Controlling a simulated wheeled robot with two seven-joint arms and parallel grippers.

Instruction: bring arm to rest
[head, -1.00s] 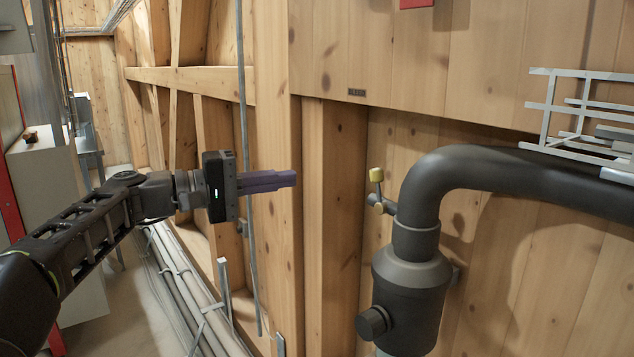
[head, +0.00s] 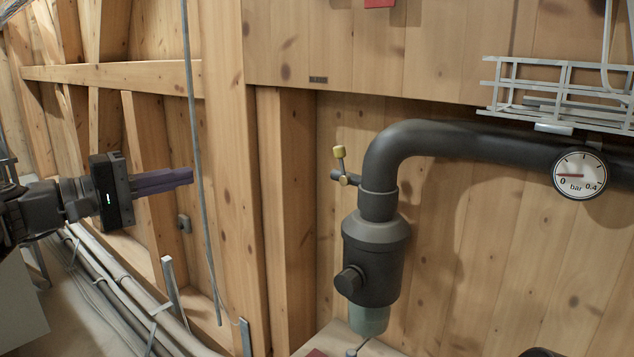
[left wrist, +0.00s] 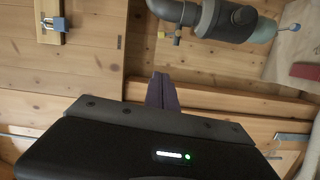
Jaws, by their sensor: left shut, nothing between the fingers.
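My left gripper (head: 190,176) comes in from the left edge of the head view, with its purple fingers closed together and pointing right. Nothing shows between the fingers. It hangs in free air in front of the timber wall, left of the black pipe and apart from it. In the left wrist view the closed fingers (left wrist: 160,76) point up in the picture towards the wooden wall. My right gripper does not show in either view.
A black pipe (head: 450,142) with a small yellow-handled valve (head: 341,165) runs along the wall. A pressure gauge (head: 580,174) and a wire rack (head: 560,95) are at right. Conduits (head: 125,290) lie low at left. A padlock (left wrist: 55,23) hangs in the wrist view.

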